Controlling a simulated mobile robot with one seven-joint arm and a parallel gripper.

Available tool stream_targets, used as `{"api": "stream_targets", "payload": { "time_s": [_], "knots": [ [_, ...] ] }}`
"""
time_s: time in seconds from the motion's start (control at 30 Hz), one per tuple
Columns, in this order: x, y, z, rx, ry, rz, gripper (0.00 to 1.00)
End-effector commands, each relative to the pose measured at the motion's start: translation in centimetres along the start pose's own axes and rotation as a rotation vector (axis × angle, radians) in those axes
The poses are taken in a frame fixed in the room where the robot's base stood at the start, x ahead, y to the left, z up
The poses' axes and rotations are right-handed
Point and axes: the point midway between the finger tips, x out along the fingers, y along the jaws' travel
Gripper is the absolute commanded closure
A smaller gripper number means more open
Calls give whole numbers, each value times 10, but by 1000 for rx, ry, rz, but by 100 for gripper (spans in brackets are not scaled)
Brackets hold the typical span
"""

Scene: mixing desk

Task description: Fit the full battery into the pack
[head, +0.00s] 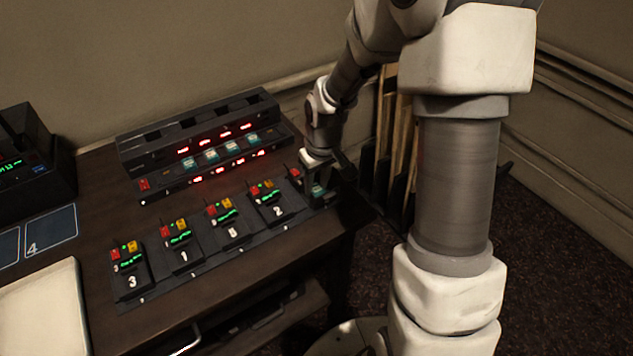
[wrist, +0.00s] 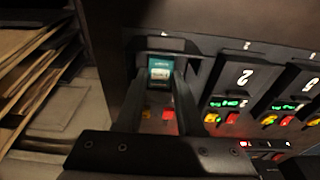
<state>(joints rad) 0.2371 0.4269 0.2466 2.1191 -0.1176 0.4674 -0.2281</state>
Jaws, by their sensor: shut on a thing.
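My gripper (head: 320,178) is at the right end of the row of packs on the desk. In the wrist view my gripper (wrist: 160,82) is shut on a teal-labelled battery (wrist: 159,68), one finger on each side. The battery also shows as a small teal patch in the head view (head: 318,190). It is over or in the dark end pack (wrist: 158,127), which has yellow and red parts. The fingers hide much of this pack, and I cannot tell whether the battery is seated.
Packs with white numbers, such as pack 2 (head: 270,203) and pack 3 (head: 130,272), stand left of my gripper. A charger (head: 200,140) with red displays and teal batteries is behind them. A pale tray (head: 45,310) lies at front left. Upright boards (head: 398,130) stand beyond the desk's right edge.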

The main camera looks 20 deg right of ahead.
Motion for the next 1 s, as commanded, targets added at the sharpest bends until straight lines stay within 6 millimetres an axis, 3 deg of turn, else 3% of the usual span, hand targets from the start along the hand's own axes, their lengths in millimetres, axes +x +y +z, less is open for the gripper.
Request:
{"api": "stream_targets", "payload": {
  "time_s": [0.27, 0.3, 0.47, 0.67, 0.8, 1.0],
  "knots": [
    [0, 0, 0, 0, 0, 0, 94],
    [0, 0, 0, 0, 0, 0, 56],
    [0, 0, 0, 0, 0, 0, 28],
    [0, 0, 0, 0, 0, 0, 28],
    [0, 0, 0, 0, 0, 0, 5],
    [0, 0, 0, 0, 0, 0, 3]
  ]
}}
